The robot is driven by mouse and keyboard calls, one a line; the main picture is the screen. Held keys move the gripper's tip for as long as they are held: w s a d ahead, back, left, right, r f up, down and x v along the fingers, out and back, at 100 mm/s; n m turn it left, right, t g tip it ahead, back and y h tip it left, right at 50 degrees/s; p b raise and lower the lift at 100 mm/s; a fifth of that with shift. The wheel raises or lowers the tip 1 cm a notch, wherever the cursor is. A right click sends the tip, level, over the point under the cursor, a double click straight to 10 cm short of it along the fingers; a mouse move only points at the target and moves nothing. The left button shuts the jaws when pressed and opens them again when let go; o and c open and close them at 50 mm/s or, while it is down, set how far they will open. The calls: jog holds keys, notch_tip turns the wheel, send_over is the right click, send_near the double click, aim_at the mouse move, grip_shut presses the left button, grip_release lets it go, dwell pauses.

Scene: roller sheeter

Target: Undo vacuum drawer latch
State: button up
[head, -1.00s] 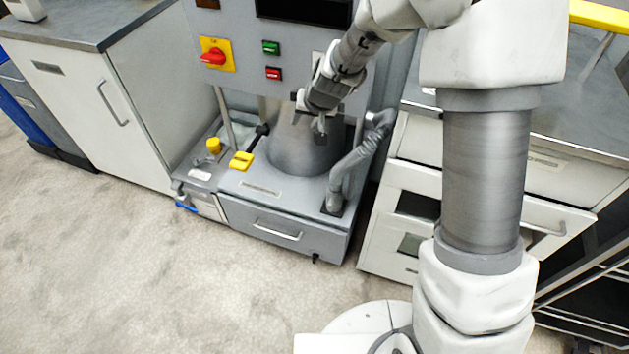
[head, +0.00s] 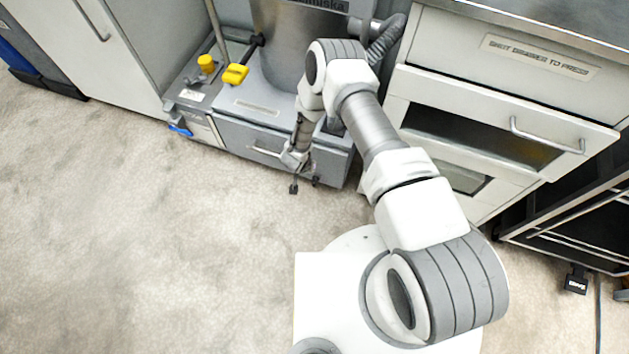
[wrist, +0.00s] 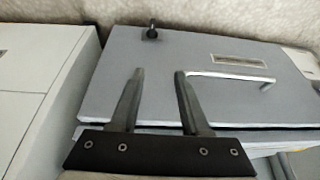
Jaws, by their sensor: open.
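The vacuum drawer (head: 245,143) is a grey front low on the machine, and it looks shut. In the wrist view the drawer front (wrist: 115,85) shows inverted, with its bar handle (wrist: 230,76) to the right. A small black knob, apparently the latch (wrist: 152,33), sits near the drawer's edge by the floor. It also shows as a dark spot (head: 316,181) in the head view. My gripper (wrist: 159,74) is open and empty in front of the drawer, its fingertips pointing toward the latch and apart from it in the picture. In the head view my gripper (head: 294,178) partly covers the drawer's right part.
A white cabinet (head: 450,100) with drawers stands close to the right of the machine. A yellow handle (head: 235,74) and a yellow knob (head: 206,63) are on the machine's base. A dark rack (head: 570,200) stands at far right. The floor (head: 130,230) at left is clear.

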aim_at(314, 179)
jog(key=s+b+x, duration=0.1)
jog(key=b+x, duration=0.2)
jog(key=x, duration=0.3)
jog(key=s+b+x, duration=0.1)
jog(key=b+x, duration=0.1)
jog(key=x, duration=0.4)
jog(key=s+d+f+b+x, duration=0.1)
jog(key=b+x, duration=0.2)
jog(key=x, duration=0.4)
jog(key=shift+w+d+f+b, duration=0.1)
jog(key=shift+b, duration=0.2)
jog(key=shift+c, duration=0.2)
grip_shut()
